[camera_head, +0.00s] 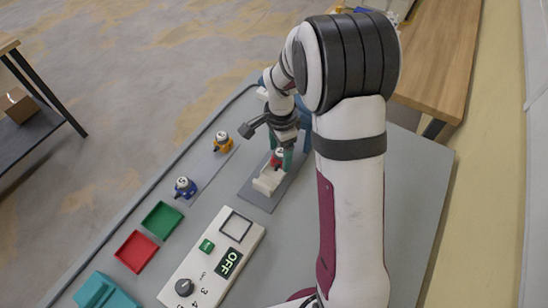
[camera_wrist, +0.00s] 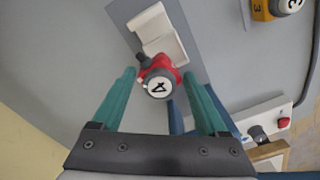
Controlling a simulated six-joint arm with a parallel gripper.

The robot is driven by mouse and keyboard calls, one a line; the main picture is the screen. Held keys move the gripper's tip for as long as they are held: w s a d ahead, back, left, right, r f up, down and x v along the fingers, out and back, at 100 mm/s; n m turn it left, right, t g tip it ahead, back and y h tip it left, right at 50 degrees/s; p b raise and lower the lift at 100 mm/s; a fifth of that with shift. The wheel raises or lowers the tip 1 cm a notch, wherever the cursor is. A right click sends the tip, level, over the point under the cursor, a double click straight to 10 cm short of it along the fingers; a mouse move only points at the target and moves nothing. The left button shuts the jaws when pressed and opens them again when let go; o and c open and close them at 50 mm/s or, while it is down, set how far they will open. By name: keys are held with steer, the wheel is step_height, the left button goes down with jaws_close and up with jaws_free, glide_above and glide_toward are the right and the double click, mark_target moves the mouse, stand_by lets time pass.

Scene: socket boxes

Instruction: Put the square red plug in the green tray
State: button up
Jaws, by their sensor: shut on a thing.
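The red plug (camera_head: 276,161) has a round white top marked 4, which faces the camera in the wrist view (camera_wrist: 157,80). My gripper (camera_wrist: 160,78) has teal fingers on both sides of the plug and is shut on it. The plug is at the end of a white socket box (camera_head: 269,180), which also shows in the wrist view (camera_wrist: 160,35); I cannot tell whether it is still seated there. The green tray (camera_head: 161,220) lies left of the socket box in the head view and looks empty.
A red tray (camera_head: 136,251) lies beside the green one. A blue plug (camera_head: 185,187) and an orange plug (camera_head: 223,142) stand near the far edge. A white panel (camera_head: 212,262) with an OFF display and a knob takes up the front. A teal object (camera_head: 104,292) is at front left.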

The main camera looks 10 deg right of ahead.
steer(key=s+d+r, duration=0.5)
steer(key=d+r, duration=0.1)
steer(key=d, duration=0.2)
steer(key=w+a+r+n, duration=0.2)
steer(key=a+r+n, duration=0.95)
steer(key=n, duration=0.25)
steer(key=w+a+f+n, duration=0.1)
steer(key=a+f, duration=0.3)
steer(key=a, duration=0.4)
steer(key=w+a+f+n, duration=0.1)
steer(key=a+f, duration=0.3)
steer(key=a, duration=0.3)
steer(key=shift+s+a+f, duration=0.85)
steer(key=shift+a+f, duration=1.5)
steer(key=shift+f, duration=0.2)
steer(key=shift+s+a+f, duration=0.9)
steer(key=shift+a+f, duration=1.4)
steer(key=shift+f, duration=0.25)
steer(key=shift+s+a+f, duration=0.85)
steer(key=shift+a+f, duration=1.5)
steer(key=shift+f, duration=0.2)
steer(key=shift+f, duration=0.1)
